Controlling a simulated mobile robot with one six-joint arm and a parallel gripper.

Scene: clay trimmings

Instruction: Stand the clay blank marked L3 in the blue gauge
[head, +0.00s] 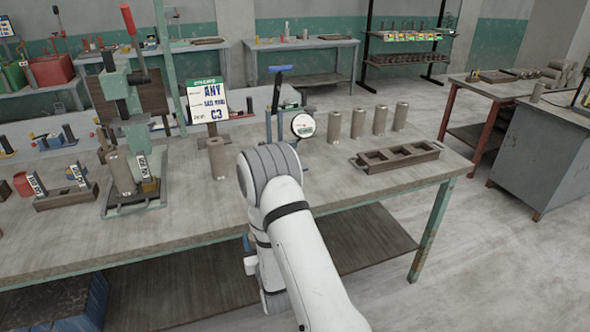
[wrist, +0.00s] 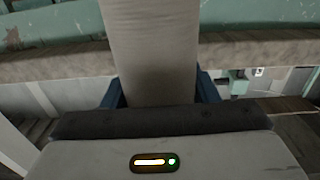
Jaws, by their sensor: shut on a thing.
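In the wrist view my gripper (wrist: 160,92) is shut on a plain grey-beige clay blank (wrist: 155,45), with a blue finger on each side. No mark shows on its visible face, so I cannot tell whether it is L3. In the head view my arm hides most of the gripper, which is low in front of the bench edge. The blue gauge (head: 277,95), an upright blue stand with a round white dial (head: 303,125) beside it, is on the bench behind my arm. Its lower part is hidden.
Several clay blanks (head: 358,124) stand in a row at the right, behind a dark slotted tray (head: 440,148). Another blank (head: 217,158) stands below a sign (head: 207,100) reading ANY and C3. A green press (head: 112,85) with a red handle stands left. The bench front is clear.

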